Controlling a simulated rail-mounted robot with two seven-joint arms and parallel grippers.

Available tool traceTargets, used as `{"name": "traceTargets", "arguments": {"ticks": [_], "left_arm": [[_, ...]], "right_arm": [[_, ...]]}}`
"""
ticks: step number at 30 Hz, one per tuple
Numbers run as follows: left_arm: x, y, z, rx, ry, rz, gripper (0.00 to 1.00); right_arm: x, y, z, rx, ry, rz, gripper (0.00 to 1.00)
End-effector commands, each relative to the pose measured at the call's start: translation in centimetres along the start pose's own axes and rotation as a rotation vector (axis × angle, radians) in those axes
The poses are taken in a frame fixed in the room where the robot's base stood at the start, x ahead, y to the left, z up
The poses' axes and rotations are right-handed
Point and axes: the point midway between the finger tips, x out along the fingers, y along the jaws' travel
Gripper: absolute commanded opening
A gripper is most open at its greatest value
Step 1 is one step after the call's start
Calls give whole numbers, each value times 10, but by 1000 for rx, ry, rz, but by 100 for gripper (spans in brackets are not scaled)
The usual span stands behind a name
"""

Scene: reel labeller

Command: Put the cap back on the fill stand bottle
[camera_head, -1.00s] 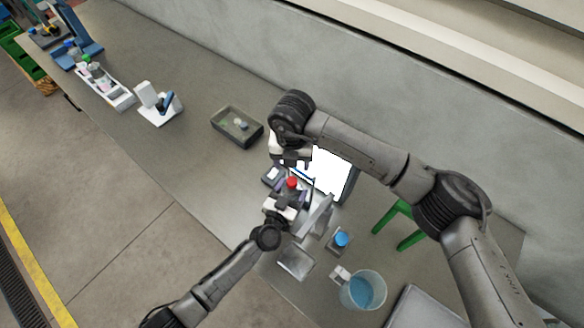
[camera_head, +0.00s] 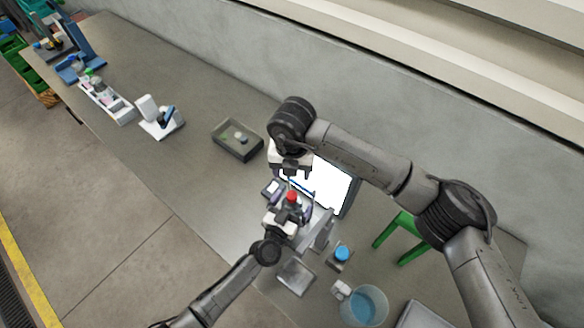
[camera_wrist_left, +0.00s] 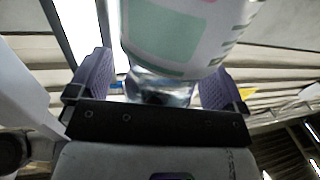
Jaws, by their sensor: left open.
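My left gripper (camera_head: 291,204) is open, its purple fingers on either side of something topped with red (camera_head: 292,196) in the head view. In the left wrist view, a bottle (camera_wrist_left: 180,35) with a white and green label stands between the spread purple fingers (camera_wrist_left: 155,92); its clear narrow part is nearest the palm. Whether the fingers touch it is unclear. My right gripper (camera_head: 290,170) hangs just behind the left one; its fingertips are too small to read. A blue round cap-like piece (camera_head: 342,253) sits on a small grey block to the right. Whether it is the bottle's cap is unclear.
A bright screen (camera_head: 325,185) stands behind the grippers. A grey upright piece (camera_head: 322,232) is close to the right of my left gripper. A clear beaker of blue liquid (camera_head: 364,307) is at the front right. A dark tray (camera_head: 237,152) lies to the left, with bare bench around it.

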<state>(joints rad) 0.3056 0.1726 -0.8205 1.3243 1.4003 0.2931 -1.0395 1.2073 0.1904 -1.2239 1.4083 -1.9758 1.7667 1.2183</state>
Motion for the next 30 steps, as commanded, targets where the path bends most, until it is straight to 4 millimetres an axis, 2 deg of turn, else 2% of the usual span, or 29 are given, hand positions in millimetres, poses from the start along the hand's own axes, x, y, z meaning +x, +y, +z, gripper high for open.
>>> {"name": "traceTargets", "arguments": {"ticks": [8, 11, 21, 30], "left_arm": [[-8, 0, 0, 0, -1, 0, 97], [-22, 0, 0, -1, -3, 1, 97], [-89, 0, 0, 0, -3, 0, 97], [-128, 0, 1, 1, -1, 0, 97]], "right_arm": [[-3, 0, 0, 0, 0, 0, 61], [-7, 0, 0, 0, 0, 0, 61], [-16, 0, 0, 0, 0, 0, 61], [-16, 0, 0, 0, 0, 0, 61]]}}
